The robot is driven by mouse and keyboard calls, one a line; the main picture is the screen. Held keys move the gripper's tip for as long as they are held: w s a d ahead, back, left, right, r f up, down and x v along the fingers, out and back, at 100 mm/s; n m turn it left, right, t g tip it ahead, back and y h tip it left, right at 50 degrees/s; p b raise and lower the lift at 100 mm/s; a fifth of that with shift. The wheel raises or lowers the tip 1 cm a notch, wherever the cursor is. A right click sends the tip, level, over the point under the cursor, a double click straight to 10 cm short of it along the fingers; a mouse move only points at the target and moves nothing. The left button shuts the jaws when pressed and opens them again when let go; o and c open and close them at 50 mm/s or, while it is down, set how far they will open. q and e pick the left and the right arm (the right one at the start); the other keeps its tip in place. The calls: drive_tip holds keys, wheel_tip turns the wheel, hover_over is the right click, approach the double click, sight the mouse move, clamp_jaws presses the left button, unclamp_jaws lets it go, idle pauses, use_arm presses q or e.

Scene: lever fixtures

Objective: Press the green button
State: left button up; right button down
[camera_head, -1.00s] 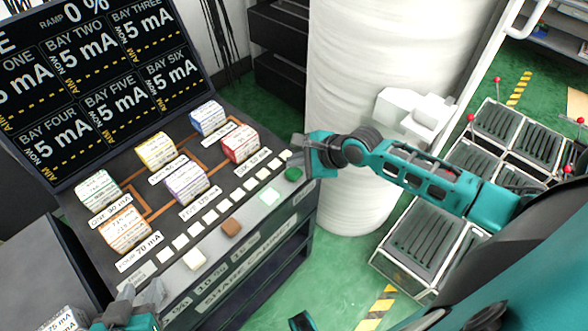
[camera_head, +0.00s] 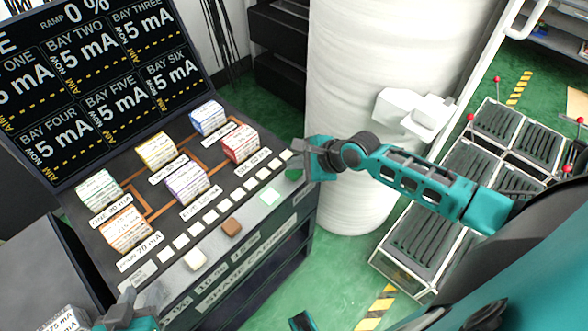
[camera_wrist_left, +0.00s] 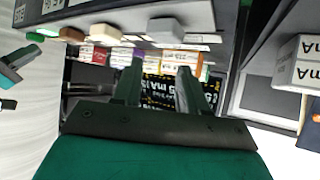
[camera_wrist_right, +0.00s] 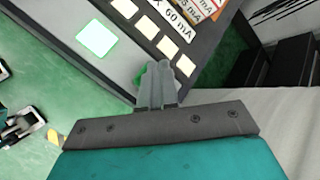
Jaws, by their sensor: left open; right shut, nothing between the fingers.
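The green button (camera_head: 292,174) sits at the right end of the button row on the console's front ledge. In the right wrist view the green button (camera_wrist_right: 140,76) shows at the left edge of my fingers, partly covered. My right gripper (camera_head: 299,151) is shut and empty, its tips over or close to the green button; I cannot tell whether they touch. It also shows in the right wrist view (camera_wrist_right: 166,68). My left gripper (camera_head: 138,296) is open and empty, low at the console's left front; its fingers show in the left wrist view (camera_wrist_left: 158,72).
A pale green-edged button (camera_head: 269,196), a brown button (camera_head: 231,227) and a cream button (camera_head: 194,260) lie along the ledge. Coloured labelled blocks (camera_head: 187,185) stand behind them. A white column (camera_head: 345,90) rises just right of the console.

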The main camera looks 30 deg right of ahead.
use_arm(q)
drive_tip(key=shift+w+r, duration=0.15)
drive_tip(key=shift+w, duration=0.15)
use_arm(e)
drive_tip(key=shift+f, duration=0.4)
use_arm(q)
drive_tip(key=shift+s+r+p, duration=0.25)
drive_tip(key=shift+r+p, duration=1)
drive_tip(key=shift+p, duration=0.1)
use_arm(e)
drive_tip(key=shift+r, duration=1.1)
drive_tip(key=shift+f, duration=0.1)
